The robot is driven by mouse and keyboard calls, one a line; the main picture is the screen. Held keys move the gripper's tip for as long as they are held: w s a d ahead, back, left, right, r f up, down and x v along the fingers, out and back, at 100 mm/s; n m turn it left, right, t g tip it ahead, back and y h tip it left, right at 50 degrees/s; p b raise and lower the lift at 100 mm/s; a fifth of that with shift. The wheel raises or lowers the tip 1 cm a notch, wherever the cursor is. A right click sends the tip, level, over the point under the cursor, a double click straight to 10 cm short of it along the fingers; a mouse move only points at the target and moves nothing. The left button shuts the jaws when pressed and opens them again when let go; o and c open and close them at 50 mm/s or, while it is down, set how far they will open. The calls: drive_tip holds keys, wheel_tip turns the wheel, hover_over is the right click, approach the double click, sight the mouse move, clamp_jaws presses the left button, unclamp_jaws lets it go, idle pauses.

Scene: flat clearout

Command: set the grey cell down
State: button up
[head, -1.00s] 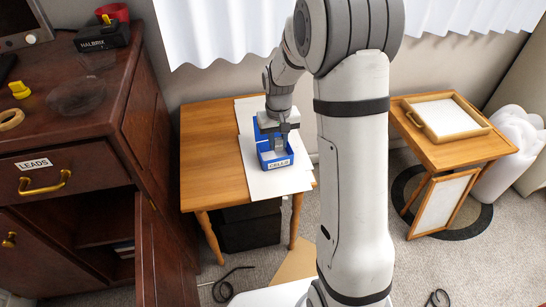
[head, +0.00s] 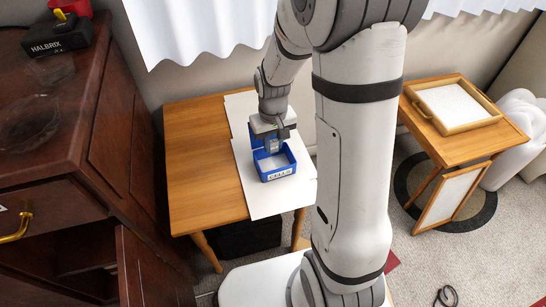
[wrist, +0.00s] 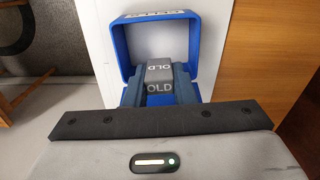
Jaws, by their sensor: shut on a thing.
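The grey cell (wrist: 159,72), marked OLD, is between the two fingers of my gripper (wrist: 159,90) in the wrist view. My gripper is shut on it. The blue bin (wrist: 126,45), with a white label, is around and beyond the cell in that view. In the head view the bin (head: 292,166) stands on the white sheet on the wooden table, its label reading CELLS. My gripper (head: 272,146) is over the bin's back part, pointing down. The bin's front floor looks bare. Whether the cell touches the bin floor is unclear.
The wooden table (head: 200,150) has free room left of the white sheet (head: 262,203). A dark cabinet (head: 75,120) with an open door stands at the left. At the right, a side table (head: 455,147) bears a wooden-framed tray (head: 418,105).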

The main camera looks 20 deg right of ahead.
sight(274, 166)
drive_tip(key=f, duration=0.4)
drive_tip(key=f+b, duration=0.1)
drive_tip(key=f, duration=0.2)
drive_tip(key=shift+d+f, duration=0.2)
drive_tip(key=shift+f, duration=0.15)
drive_tip(key=shift+f+b, duration=0.15)
drive_tip(key=shift+b, duration=0.2)
drive_tip(key=o, duration=1)
